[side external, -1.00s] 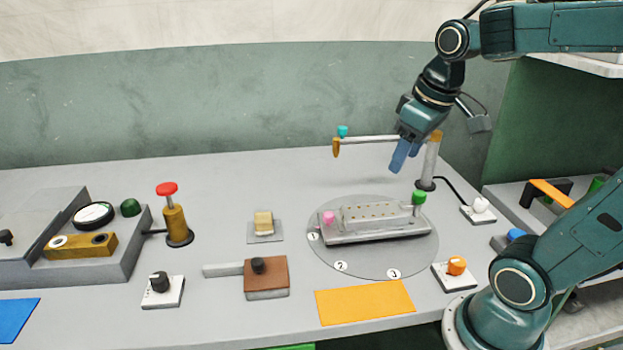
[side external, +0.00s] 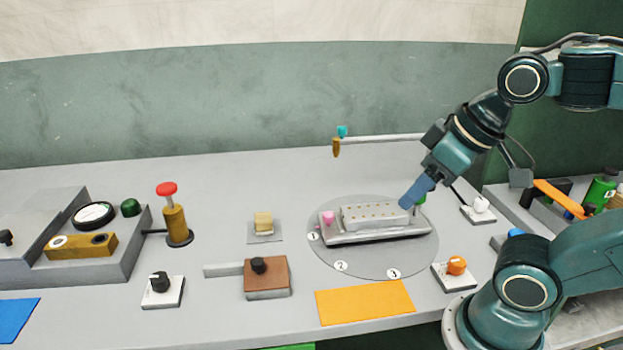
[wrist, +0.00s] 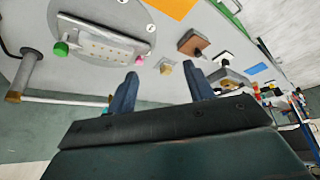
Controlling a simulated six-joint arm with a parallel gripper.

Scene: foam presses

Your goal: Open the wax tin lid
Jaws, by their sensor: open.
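A grey box with a brown top and a black knob (side external: 267,276) stands at the front middle of the bench; it looks like the wax tin with its lid on. A flat grey bar sticks out from its left side. It also shows in the wrist view as the brown-topped box (wrist: 192,42). My gripper (side external: 405,204) is at the right end of the perforated mould on the round plate, well right of the box and behind it. In the wrist view my gripper's two blue fingers (wrist: 161,90) are apart with nothing held between them.
The perforated mould (side external: 375,215), with pink and green knobs, sits on the grey round plate (side external: 325,255). A horizontal rod (side external: 380,138) reaches over the back. A yellow block (side external: 263,221), red-topped post (side external: 172,215), black-knob switch (side external: 161,290) and orange mat (side external: 365,302) surround the box.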

